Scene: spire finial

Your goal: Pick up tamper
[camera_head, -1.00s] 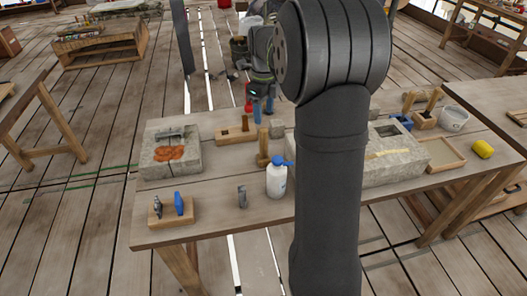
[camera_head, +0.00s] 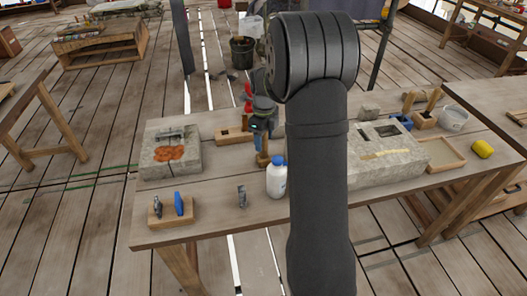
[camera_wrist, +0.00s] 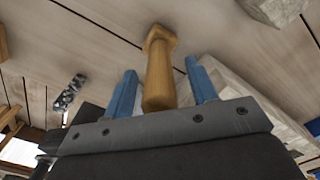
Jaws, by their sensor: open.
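The tamper (camera_head: 263,153) is a wooden piece with an upright handle, standing on the workbench just behind the white bottle. In the wrist view the tamper (camera_wrist: 160,65) shows as a tan wooden handle with a wider block at its far end. My gripper (camera_head: 261,128) is over the tamper. In the wrist view my gripper (camera_wrist: 161,88) is open, with one blue finger on each side of the handle. Part of the tamper is hidden behind the gripper in the head view.
A white bottle with a blue cap (camera_head: 277,180) stands close in front of the tamper. A slotted wooden block (camera_head: 236,136) lies behind it. Stone blocks (camera_head: 151,168) (camera_head: 400,170) flank it left and right. A small metal piece (camera_head: 242,197) stands front left, with bare bench around it.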

